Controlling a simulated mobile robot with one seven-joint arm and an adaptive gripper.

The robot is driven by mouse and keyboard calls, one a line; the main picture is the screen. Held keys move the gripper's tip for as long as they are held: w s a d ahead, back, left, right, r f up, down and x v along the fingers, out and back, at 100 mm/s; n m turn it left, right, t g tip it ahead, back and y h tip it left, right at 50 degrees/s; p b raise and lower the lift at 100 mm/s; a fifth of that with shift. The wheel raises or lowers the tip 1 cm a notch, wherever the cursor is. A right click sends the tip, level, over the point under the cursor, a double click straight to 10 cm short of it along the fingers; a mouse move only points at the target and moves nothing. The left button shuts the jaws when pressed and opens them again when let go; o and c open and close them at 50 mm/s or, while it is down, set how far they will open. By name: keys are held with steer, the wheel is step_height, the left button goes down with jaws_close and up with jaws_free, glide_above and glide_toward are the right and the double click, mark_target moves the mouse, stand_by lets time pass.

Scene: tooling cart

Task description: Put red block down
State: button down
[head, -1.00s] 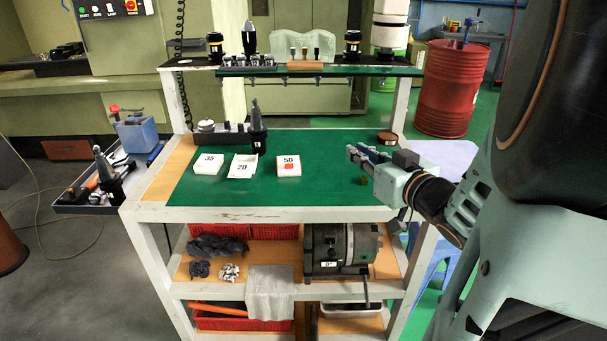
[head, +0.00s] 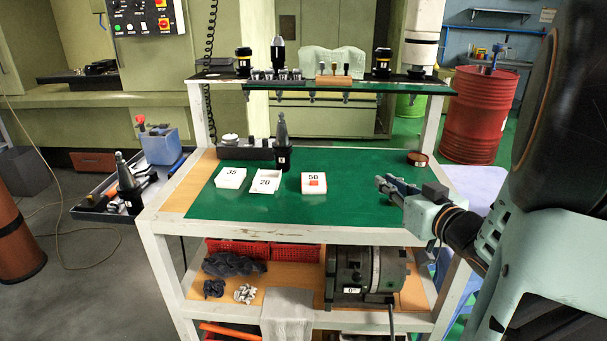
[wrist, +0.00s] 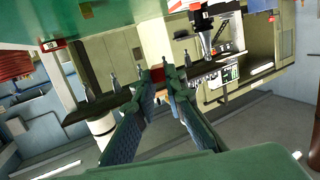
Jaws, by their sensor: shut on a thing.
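My gripper (head: 380,184) is over the right part of the green cart top, with its fingers pointing left. In the wrist view my gripper (wrist: 158,84) is shut on a small dark red block (wrist: 157,75) at its fingertips. That held block cannot be made out in the head view. A small red patch or block (head: 315,183) shows on the white box marked 50 (head: 309,189), left of my gripper and apart from it. The wrist view is tilted.
White boxes marked 35 (head: 230,178) and 20 (head: 264,188) stand left of the 50 box. A black tool holder (head: 283,158) stands behind them. A round tin (head: 417,159) lies at the back right. The front middle of the green top (head: 300,225) is clear.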

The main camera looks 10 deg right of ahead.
steer(key=w+f, duration=0.1)
steer(key=w, duration=0.2)
steer(key=w+f+b, duration=0.1)
steer(key=shift+w+f, duration=0.3)
steer(key=b, duration=0.1)
glide_above(367, 208)
steer(key=f, duration=0.4)
steer(key=shift+s+f, duration=0.15)
steer(key=shift+s, duration=0.15)
steer(key=shift+w+f+b, duration=0.15)
steer(key=shift+f+b, duration=0.1)
steer(key=shift+b, duration=0.05)
steer(key=shift+w+d+f+b, duration=0.15)
steer(key=shift+f+b, duration=0.25)
steer(key=shift+f, duration=1.1)
steer(key=shift+f, duration=0.2)
steer(key=c, duration=2.4)
jaws_free()
steer(key=shift+f+b, duration=0.1)
steer(key=shift+b, duration=0.2)
steer(key=o, duration=0.4)
